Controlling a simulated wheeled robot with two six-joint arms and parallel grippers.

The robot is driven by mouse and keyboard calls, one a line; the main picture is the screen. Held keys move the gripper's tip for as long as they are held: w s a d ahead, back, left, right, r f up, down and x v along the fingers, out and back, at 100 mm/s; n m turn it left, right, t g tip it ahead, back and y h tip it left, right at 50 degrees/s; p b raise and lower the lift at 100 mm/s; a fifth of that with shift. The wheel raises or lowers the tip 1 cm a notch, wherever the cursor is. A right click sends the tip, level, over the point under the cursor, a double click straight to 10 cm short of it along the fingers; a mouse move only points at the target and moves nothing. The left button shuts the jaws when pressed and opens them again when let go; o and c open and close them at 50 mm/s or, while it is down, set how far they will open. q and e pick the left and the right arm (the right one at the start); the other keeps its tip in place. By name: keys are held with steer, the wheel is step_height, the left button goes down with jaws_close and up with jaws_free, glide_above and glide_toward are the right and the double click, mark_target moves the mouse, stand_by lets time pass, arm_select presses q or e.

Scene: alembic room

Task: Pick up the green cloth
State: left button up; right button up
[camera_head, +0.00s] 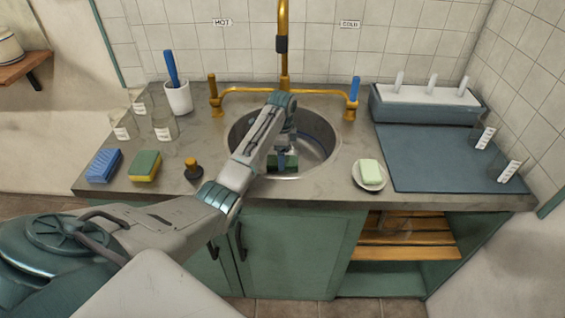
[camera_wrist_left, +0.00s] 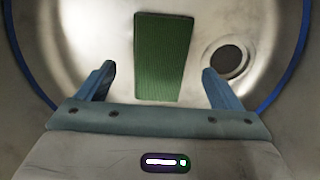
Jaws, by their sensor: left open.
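The green cloth (camera_wrist_left: 162,56) lies in the metal sink basin (camera_head: 318,130), seen from above in the left wrist view as a ribbed green rectangle. In the head view a part of the green cloth (camera_head: 273,163) shows low in the basin, partly hidden by my gripper. My left gripper (camera_wrist_left: 158,80) is open, with its blue fingers apart on either side of the cloth's lower part in the picture. It appears empty, and I cannot tell how high it is above the cloth. In the head view my left gripper (camera_head: 284,162) reaches down into the basin. My right gripper is not in view.
A round drain (camera_wrist_left: 228,61) is right of the cloth. The gold tap (camera_head: 283,70) stands behind the basin. A soap dish (camera_head: 371,184) sits right of the sink; a yellow-green sponge (camera_head: 145,166), blue sponge (camera_head: 103,165) and dark stopper (camera_head: 193,170) sit left.

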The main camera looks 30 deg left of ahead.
arm_select(q)
steer(key=shift+w+f, duration=0.1)
steer(key=shift+f, duration=1.45)
steer(key=c, duration=1.2)
steer(key=shift+o, duration=0.2)
steer(key=shift+r, duration=0.15)
